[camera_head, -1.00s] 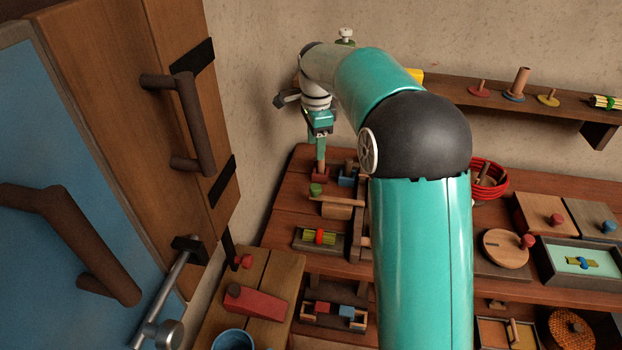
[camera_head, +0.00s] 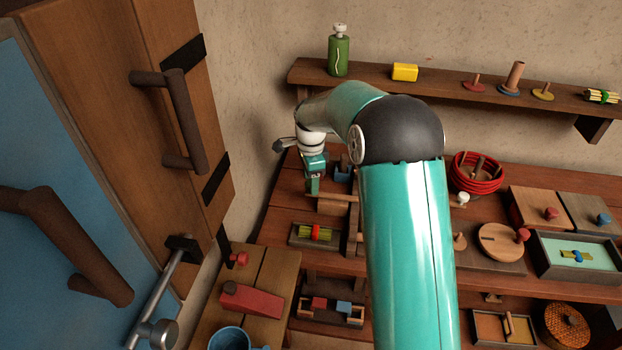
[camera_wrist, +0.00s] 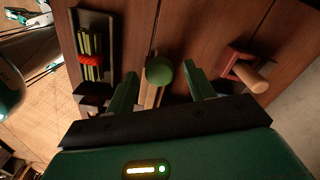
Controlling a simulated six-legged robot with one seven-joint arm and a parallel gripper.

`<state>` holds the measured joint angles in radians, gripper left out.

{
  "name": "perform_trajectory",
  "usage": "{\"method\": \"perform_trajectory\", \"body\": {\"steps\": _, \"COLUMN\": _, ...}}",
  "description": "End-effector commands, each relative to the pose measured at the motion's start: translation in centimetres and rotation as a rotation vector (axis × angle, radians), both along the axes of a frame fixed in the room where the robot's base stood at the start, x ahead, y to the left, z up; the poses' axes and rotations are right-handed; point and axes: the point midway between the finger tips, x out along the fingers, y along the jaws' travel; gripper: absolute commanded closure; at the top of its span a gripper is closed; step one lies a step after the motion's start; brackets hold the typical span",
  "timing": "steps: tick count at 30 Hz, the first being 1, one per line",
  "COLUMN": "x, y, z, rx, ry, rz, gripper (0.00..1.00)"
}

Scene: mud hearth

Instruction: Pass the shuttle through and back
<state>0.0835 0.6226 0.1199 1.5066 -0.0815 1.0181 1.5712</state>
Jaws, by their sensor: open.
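A pale wooden bar (camera_head: 340,197) rests at a wooden block (camera_head: 332,208) on the bench. I take this rod to be the shuttle. My gripper (camera_wrist: 161,79) is open, with one finger on each side of the knob and gaps between. In the head view my gripper (camera_head: 312,188) points down at the bar's left end and hides the knob. Whether the fingers are at knob height is hard to tell.
A tray with a green bundle and red band (camera_head: 316,233) lies in front. A red square piece with a wooden peg (camera_wrist: 245,70) is right of the knob in the wrist view. A blue block (camera_head: 343,174) stands behind. The cabinet door handle (camera_head: 180,120) is at left.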

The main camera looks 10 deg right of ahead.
Motion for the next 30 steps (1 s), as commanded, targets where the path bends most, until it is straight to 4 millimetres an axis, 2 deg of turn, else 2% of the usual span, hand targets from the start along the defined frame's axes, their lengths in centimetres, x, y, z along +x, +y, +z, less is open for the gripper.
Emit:
{"method": "perform_trajectory", "body": {"steps": 8, "x": 0.0, "y": 0.0, "z": -0.2, "rx": 0.0, "ry": -0.001, "rz": 0.0, "gripper": 0.46}}
{"method": "perform_trajectory", "body": {"steps": 15, "x": 0.0, "y": 0.0, "z": -0.2, "rx": 0.0, "ry": -0.001, "rz": 0.0, "gripper": 0.92}}
{"method": "perform_trajectory", "body": {"steps": 17, "x": 0.0, "y": 0.0, "z": -0.2, "rx": 0.0, "ry": -0.001, "rz": 0.0, "gripper": 1.0}}
{"method": "perform_trajectory", "body": {"steps": 23, "x": -0.3, "y": -0.9, "z": -0.1, "rx": -0.001, "ry": -0.001, "rz": -0.001, "gripper": 1.0}}
{"method": "perform_trajectory", "body": {"steps": 30, "x": -2.4, "y": -6.0, "z": -0.1, "rx": -0.002, "ry": 0.0, "rz": -0.005, "gripper": 1.0}}
